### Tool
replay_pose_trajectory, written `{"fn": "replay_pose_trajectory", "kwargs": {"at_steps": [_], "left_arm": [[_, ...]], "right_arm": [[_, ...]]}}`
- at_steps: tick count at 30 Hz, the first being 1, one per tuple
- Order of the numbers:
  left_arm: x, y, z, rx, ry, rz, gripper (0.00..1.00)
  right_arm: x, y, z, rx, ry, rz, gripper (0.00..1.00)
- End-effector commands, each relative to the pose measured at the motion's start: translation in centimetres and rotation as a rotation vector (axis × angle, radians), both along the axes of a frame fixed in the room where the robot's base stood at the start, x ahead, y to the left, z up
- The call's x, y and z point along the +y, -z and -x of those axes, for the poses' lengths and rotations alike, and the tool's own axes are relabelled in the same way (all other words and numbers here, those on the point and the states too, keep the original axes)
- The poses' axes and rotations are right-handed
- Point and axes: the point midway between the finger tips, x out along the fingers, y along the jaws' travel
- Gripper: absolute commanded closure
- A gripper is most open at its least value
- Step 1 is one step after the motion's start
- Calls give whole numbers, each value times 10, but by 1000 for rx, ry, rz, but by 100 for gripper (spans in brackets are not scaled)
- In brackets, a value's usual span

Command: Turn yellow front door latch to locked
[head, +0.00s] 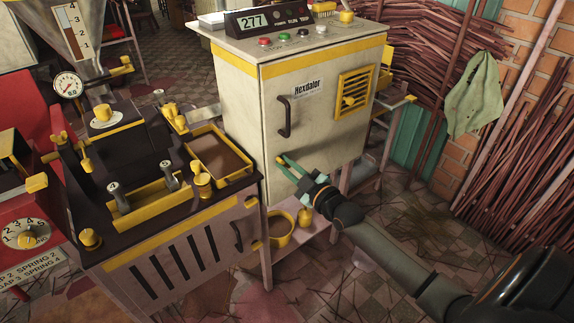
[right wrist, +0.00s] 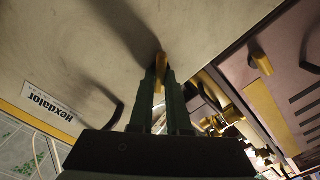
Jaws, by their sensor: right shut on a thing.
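The cream cabinet (head: 310,118) labelled Hexdalor stands in the middle of the head view, with its front door closed. The small yellow latch (head: 280,161) sits low on the left side of the door front, below the dark handle (head: 284,117). My right gripper (head: 285,165) reaches it from the lower right, with its green fingertips at the latch. In the right wrist view the yellow latch (right wrist: 161,66) shows between the two fingertips, which are shut on it. The fingers partly hide it, so its exact turn is hard to tell. My left gripper is not in view.
A dark machine bench (head: 160,235) with yellow trim and a brown-filled tray (head: 219,156) stands close on the left. A yellow bowl (head: 280,229) sits on the low shelf under the cabinet. Bundled sticks (head: 538,150) and a green cloth (head: 474,98) are at the right.

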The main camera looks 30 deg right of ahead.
Motion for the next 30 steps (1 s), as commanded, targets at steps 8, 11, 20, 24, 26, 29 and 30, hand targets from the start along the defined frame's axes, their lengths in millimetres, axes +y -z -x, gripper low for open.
{"fn": "replay_pose_trajectory", "kwargs": {"at_steps": [8,11,20,24,26,29,30], "left_arm": [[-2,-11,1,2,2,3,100],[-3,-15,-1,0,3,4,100],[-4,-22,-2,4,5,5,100],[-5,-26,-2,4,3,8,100],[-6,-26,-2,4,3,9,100],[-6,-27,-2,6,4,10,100],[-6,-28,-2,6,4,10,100]], "right_arm": [[-1,-2,0,15,0,-164,100],[-1,-3,0,22,-1,-253,100],[-2,-2,0,45,0,-537,100],[-3,-2,0,53,0,-666,100],[-4,-2,0,59,0,-717,100],[-4,-2,-1,65,0,-796,100],[-4,-2,-1,66,0,-825,100]]}}
